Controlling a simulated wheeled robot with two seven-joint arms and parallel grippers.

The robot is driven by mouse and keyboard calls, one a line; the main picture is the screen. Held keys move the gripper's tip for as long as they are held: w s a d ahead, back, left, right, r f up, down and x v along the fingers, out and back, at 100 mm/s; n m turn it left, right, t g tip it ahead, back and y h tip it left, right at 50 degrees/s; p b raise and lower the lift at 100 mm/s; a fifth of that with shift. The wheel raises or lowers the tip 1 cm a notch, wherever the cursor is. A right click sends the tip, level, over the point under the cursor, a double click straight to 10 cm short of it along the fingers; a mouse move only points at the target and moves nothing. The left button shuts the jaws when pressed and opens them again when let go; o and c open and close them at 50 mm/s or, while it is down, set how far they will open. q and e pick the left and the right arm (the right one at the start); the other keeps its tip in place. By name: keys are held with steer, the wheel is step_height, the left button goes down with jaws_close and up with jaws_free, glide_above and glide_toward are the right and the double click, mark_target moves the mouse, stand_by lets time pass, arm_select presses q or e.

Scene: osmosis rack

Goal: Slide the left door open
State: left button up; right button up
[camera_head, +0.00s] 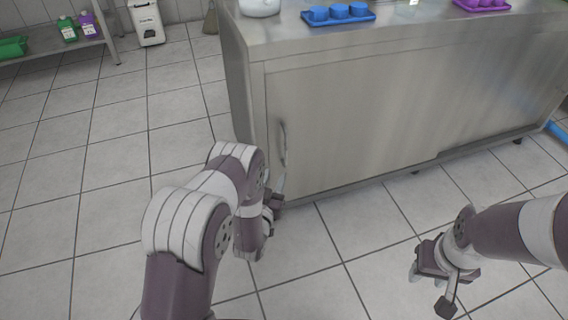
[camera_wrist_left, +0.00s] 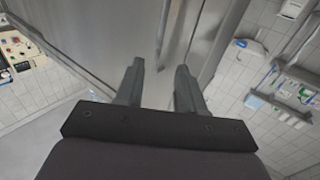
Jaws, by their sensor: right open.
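The left door (camera_head: 345,120) is a grey metal panel on the front of the steel cabinet. Its upright bar handle (camera_head: 283,143) is near the door's left edge. The handle also shows in the left wrist view (camera_wrist_left: 163,30), beyond and roughly between the fingertips. My left gripper (camera_head: 276,190) is close to the lower end of the handle. In the left wrist view its two fingers (camera_wrist_left: 158,72) are apart with nothing between them. My right gripper (camera_head: 430,275) is open and empty above the floor at the right, away from the cabinet.
The cabinet top (camera_head: 400,27) bears a blue tray (camera_head: 338,18) with blue cups, a purple tray (camera_head: 482,6) and a white appliance (camera_head: 259,5). A shelf (camera_head: 60,38) with bottles stands at the far left. The tiled floor (camera_head: 110,140) left of the cabinet is clear.

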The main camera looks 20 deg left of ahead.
mark_target(285, 149)
arm_select(q)
steer(key=w+b, duration=0.3)
steer(key=w, duration=0.7)
steer(key=shift+w+b, duration=0.35)
steer(key=shift+w+r, duration=0.1)
steer(key=shift+w, duration=0.1)
jaws_close()
